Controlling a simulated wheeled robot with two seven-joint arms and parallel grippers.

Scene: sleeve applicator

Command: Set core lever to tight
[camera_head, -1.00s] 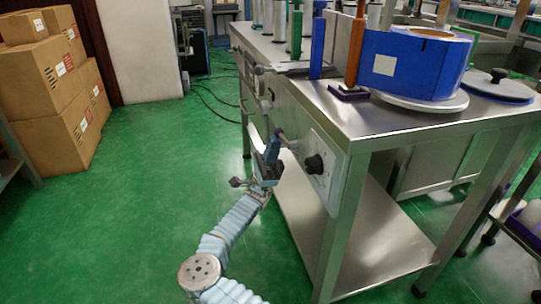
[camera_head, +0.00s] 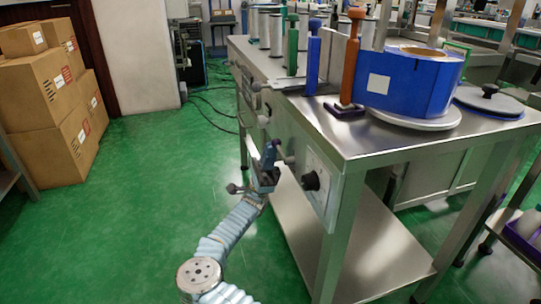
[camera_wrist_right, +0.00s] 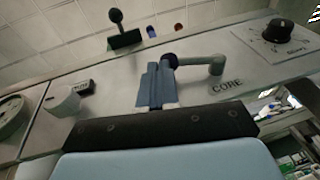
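The core lever (camera_wrist_right: 208,66) is a grey arm with a dark purple knob (camera_wrist_right: 172,60), on the machine's front panel above the word CORE (camera_wrist_right: 227,86). In the right wrist view its arm runs left from its pivot to the knob. My right gripper (camera_wrist_right: 156,75) has its two blue-grey fingers side by side with no clear gap, right at the knob. The fingers partly hide the knob, and contact is hard to tell. In the head view my right gripper (camera_head: 270,155) is at the panel, beside the lever's grey pivot (camera_head: 289,160). My left gripper is not in view.
A black dial (camera_head: 311,181) sits right of the lever on the panel. The steel table (camera_head: 400,137) carries a blue roll (camera_head: 415,85), an orange-handled post (camera_head: 351,60) and a blue post (camera_head: 313,60). Boxes (camera_head: 55,100) stand far left. The green floor between is clear.

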